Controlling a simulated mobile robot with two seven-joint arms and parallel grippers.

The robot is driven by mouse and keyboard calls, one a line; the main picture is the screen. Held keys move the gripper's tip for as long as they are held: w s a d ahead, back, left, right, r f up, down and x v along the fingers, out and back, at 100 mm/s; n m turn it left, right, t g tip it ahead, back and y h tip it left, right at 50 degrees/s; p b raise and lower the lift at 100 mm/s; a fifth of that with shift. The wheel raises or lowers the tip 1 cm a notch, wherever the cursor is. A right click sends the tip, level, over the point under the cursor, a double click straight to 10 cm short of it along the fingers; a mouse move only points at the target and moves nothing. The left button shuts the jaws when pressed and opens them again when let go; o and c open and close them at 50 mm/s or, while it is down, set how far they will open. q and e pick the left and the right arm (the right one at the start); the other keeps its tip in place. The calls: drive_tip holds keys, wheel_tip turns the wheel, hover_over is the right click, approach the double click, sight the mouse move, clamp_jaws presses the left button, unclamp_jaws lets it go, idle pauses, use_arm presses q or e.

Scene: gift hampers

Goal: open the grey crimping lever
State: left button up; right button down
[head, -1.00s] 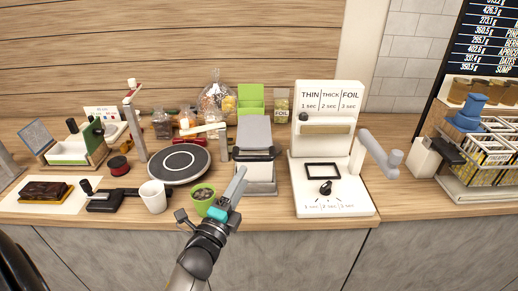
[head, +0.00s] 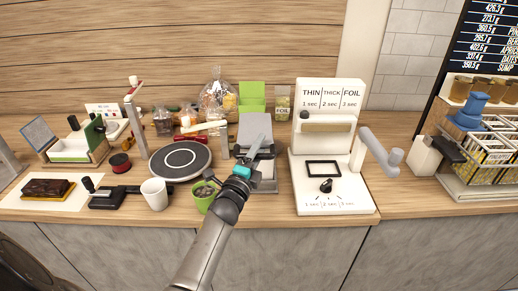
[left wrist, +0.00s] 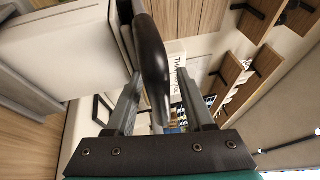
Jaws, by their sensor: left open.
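A grey press (head: 254,128) with a raised flat grey plate and a dark cross bar stands mid-counter in the head view. My left gripper (head: 254,154) is open at its front, partly covering it. In the left wrist view a dark curved bar (left wrist: 153,55) lies between the open fingers of my left gripper (left wrist: 159,78); I cannot tell if they touch it. A pale panel (left wrist: 85,50) is beside it. A grey lever arm (head: 380,152) with a round grip sticks out from the right of the white sealer (head: 333,190). My right gripper is not in view.
A green pot (head: 203,196) and a white cup (head: 154,194) stand left of my left arm. A round dark turntable (head: 180,161) is behind them. A rack of packets (head: 490,158) stands at the right.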

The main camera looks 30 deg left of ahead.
use_arm(q)
clamp_jaws()
drive_tip(key=shift+r, duration=0.1)
